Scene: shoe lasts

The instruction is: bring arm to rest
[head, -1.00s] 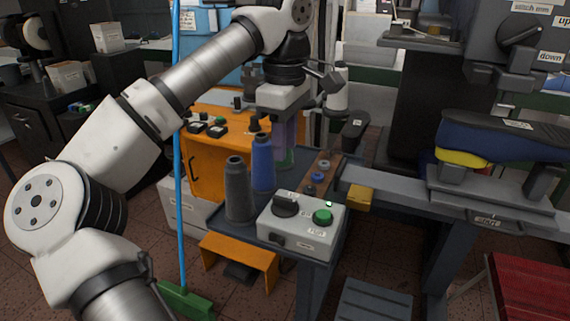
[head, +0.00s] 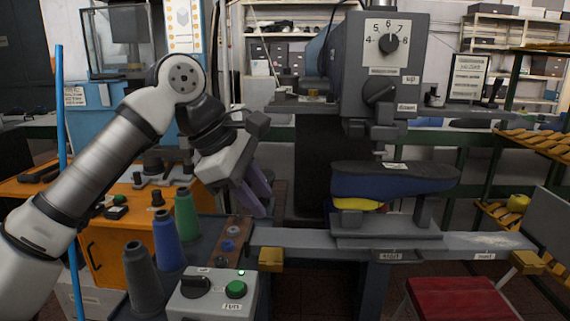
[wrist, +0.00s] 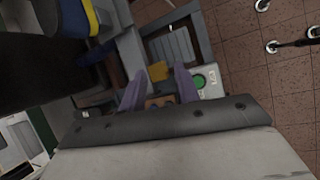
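My gripper (head: 258,202) hangs from my bent arm at the left of the head view, its purple fingers pointing down and to the right. It is above the wooden strip (head: 236,236) behind the control box, left of the sewing machine. In the wrist view my gripper (wrist: 158,84) shows two purple fingers set apart with nothing between them.
Grey, blue and green thread cones (head: 165,240) stand left of the control box (head: 212,295) with its lit green button. The grey machine (head: 375,70) rises at centre right. A red-topped stool (head: 462,300) stands at lower right. A blue pole (head: 66,180) is at the far left.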

